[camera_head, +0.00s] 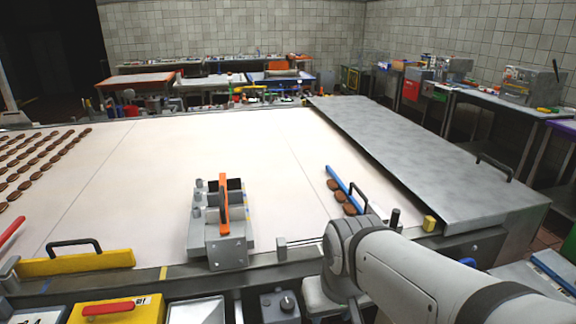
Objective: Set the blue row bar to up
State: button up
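The blue row bar (342,186) is a thin blue strip near the right side of the white work surface. It runs slantwise, with its near end close to my arm. Several brown cookies (340,196) lie in a row along the left side of the bar. I cannot tell whether the bar touches the surface. My arm comes in from the lower right and its bend is just in front of the bar's near end. My gripper cannot be made out.
A metal fixture with an orange lever (223,200) stands at the front edge. A yellow bar with a black handle (75,262) lies at the front left. A grey metal cover (420,150) lies to the right. More cookie rows (35,160) lie at far left. The white surface's middle (130,190) is clear.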

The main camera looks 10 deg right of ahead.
aim_at(370, 208)
jog(key=u, duration=1.65)
jog(key=k, duration=1.3)
jog(key=z, duration=1.5)
jog(key=i, duration=1)
jog(key=z, duration=0.1)
